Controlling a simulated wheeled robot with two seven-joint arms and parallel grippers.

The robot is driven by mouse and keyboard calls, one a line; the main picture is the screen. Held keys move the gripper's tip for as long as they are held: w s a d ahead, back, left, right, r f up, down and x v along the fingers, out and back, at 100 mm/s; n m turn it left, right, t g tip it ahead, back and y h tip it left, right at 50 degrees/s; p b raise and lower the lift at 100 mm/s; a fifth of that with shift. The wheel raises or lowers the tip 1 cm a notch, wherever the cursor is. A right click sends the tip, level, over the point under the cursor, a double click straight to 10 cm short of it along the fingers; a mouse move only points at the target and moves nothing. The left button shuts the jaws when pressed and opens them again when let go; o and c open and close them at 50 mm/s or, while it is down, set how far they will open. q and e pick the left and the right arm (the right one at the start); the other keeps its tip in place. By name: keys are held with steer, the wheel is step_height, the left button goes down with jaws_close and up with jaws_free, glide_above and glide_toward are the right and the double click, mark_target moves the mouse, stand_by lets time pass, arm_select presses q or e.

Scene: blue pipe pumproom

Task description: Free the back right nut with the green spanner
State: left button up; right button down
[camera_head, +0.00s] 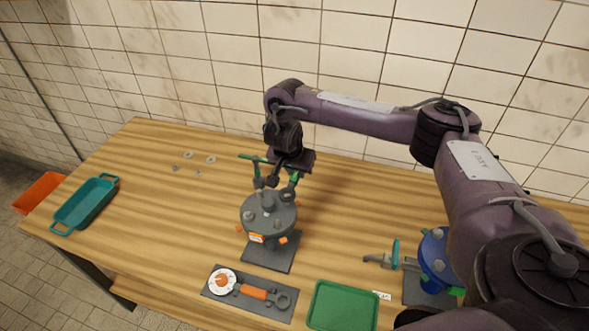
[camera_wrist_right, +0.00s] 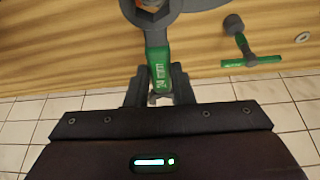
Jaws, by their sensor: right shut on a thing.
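The round grey flanged unit (camera_head: 268,214) stands on a dark plate, with several bolts and nuts on its top. My right gripper (camera_head: 284,172) is behind it and shut on the green spanner (camera_wrist_right: 159,72), which is marked 24 mm. The spanner also shows in the head view (camera_head: 294,180). In the right wrist view the spanner's head is at a nut (camera_wrist_right: 150,5) on the flange's back side; the frame edge cuts this off, so I cannot tell how fully it sits. My left gripper is not in view.
A green T-handle socket tool (camera_wrist_right: 250,62) is left of my right gripper in the head view (camera_head: 252,158). Washers (camera_head: 211,160) lie back left. In front are a dark mat (camera_head: 215,291) with an orange-handled tool (camera_head: 253,292), a green tray (camera_head: 343,307) and a blue unit (camera_head: 436,262).

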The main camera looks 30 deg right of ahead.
steer(key=shift+f, duration=0.1)
stand_by(0.3)
steer(key=shift+s+a+f, duration=0.1)
steer(key=shift+s+f, duration=0.15)
steer(key=shift+f, duration=0.25)
steer(key=shift+f+b, duration=0.35)
steer(key=shift+f, duration=0.3)
steer(key=shift+f+p, duration=0.15)
steer(key=shift+p, duration=0.2)
steer(key=n, duration=0.1)
steer(key=w+a+n, duration=0.1)
steer(key=shift+n+t+y, duration=0.3)
steer(key=shift+t+y, duration=0.1)
steer(key=shift+w+a+n+t+y, duration=0.1)
steer(key=shift+w+a+n+y, duration=0.15)
steer(key=shift+n, duration=0.4)
steer(key=shift+w+a+n+t+y, duration=0.15)
steer(key=shift+a+n, duration=0.25)
steer(key=shift+n, duration=0.2)
steer(key=shift+w+a+n+t+y, duration=0.1)
steer(key=shift+w+a+n+y, duration=0.15)
steer(key=shift+n, duration=0.4)
